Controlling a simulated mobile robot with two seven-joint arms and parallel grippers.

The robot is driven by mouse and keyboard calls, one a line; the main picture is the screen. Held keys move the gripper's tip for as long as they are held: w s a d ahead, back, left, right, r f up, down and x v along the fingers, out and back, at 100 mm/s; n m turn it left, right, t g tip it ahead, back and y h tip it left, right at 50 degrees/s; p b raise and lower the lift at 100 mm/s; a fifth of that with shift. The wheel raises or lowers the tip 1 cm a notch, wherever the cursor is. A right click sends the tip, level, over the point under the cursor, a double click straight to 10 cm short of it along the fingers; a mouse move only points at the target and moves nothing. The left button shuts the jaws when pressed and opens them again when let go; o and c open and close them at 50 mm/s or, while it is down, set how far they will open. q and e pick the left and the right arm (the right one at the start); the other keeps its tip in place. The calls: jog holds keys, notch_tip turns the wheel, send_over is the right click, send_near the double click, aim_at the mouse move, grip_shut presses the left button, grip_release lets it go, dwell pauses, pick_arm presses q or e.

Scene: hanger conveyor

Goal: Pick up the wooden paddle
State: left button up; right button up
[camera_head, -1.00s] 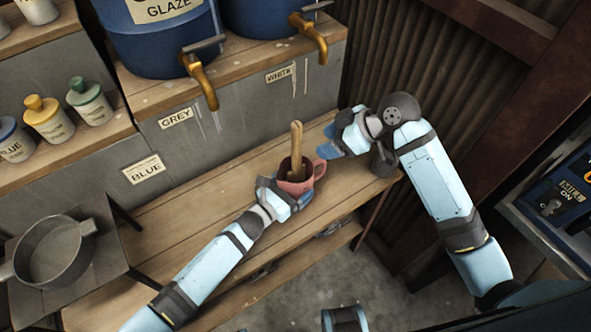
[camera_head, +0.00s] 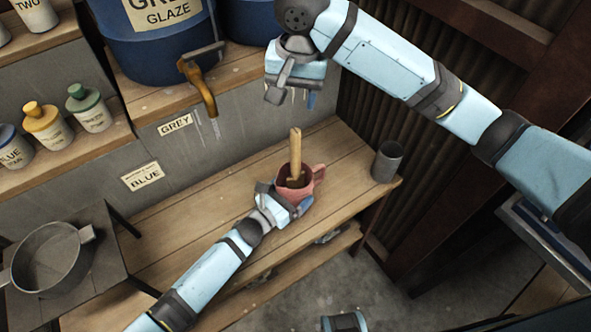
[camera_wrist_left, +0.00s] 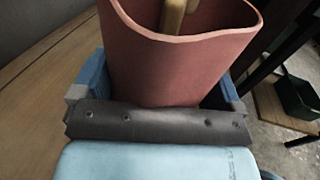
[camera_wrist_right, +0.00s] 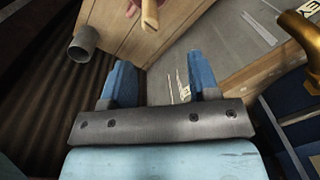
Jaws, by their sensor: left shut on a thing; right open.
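The wooden paddle (camera_head: 295,150) stands nearly upright in a red jug (camera_head: 294,184), its handle rising above the rim. Its lower end is hidden inside. My left gripper (camera_head: 287,203) is shut on the jug at the bench. In the left wrist view the jug (camera_wrist_left: 185,65) fills the space between the fingers, and part of the paddle (camera_wrist_left: 172,15) shows inside it. My right gripper (camera_head: 292,98) is open and empty, raised well above the paddle in front of the wall. In the right wrist view the paddle (camera_wrist_right: 150,15) is at the top edge, beyond the fingers.
A grey cup (camera_head: 387,162) stands at the bench's right end. Blue glaze barrels (camera_head: 150,45) with brass taps (camera_head: 203,88) sit on a shelf behind. A metal pot (camera_head: 50,260) is at left, and bottles (camera_head: 88,107) line a shelf. The bench (camera_head: 190,215) is clear left of the jug.

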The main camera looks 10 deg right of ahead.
aim_at(295, 131)
jog(key=shift+s+d+r+m, duration=0.1)
jog(key=shift+s+r+m, duration=0.15)
jog(key=shift+m, duration=0.35)
jog(key=shift+f+h, duration=0.3)
notch_tip(295, 131, down, 11)
jog(key=shift+s+f, duration=0.1)
grip_shut()
